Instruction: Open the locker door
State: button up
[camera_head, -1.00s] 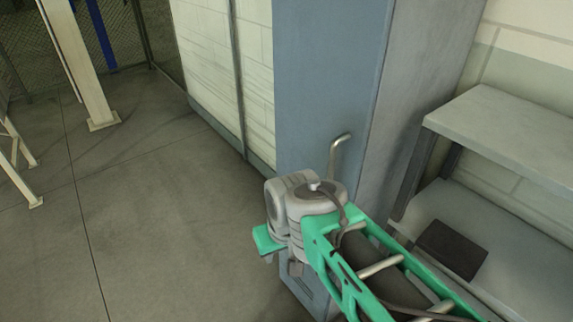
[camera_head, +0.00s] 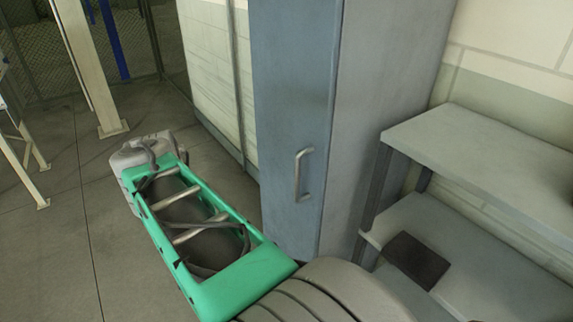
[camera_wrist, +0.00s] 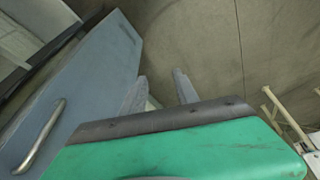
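The locker (camera_head: 385,110) stands upright, with a blue-grey door (camera_head: 290,90) on its front. The door looks closed in the head view. Its metal bar handle (camera_head: 299,174) is near the door's right edge; the handle (camera_wrist: 42,138) also shows at the lower left of the wrist view, beside the door (camera_wrist: 85,80). My gripper (camera_wrist: 160,76) has two fingers spread apart with only floor visible between them. It is away from the handle and holds nothing. In the head view my green arm link lies left of the locker and hides the fingers.
A grey shelf unit (camera_head: 480,150) stands right of the locker, with a dark flat item (camera_head: 416,258) on its lower shelf. A white panelled wall (camera_head: 215,70) is left of the locker. A pale post (camera_head: 88,65) stands farther left. The floor (camera_head: 60,250) between is clear.

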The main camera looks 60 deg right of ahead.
jog(key=s+d+r+m+g+h+p, duration=0.1)
jog(key=s+d+r+m, duration=0.35)
jog(key=d, duration=0.55)
notch_tip(320, 180, up, 5)
jog(key=m+g+p, duration=0.2)
jog(key=m, duration=0.6)
send_over(296, 168)
jog(key=a, duration=0.2)
jog(key=x, duration=0.6)
jog(key=shift+w+d+b, duration=0.1)
jog(key=shift+b, duration=0.25)
jog(key=shift+d+f, duration=0.2)
jog(key=shift+f, duration=0.4)
jog(key=shift+c, duration=0.5)
grip_shut()
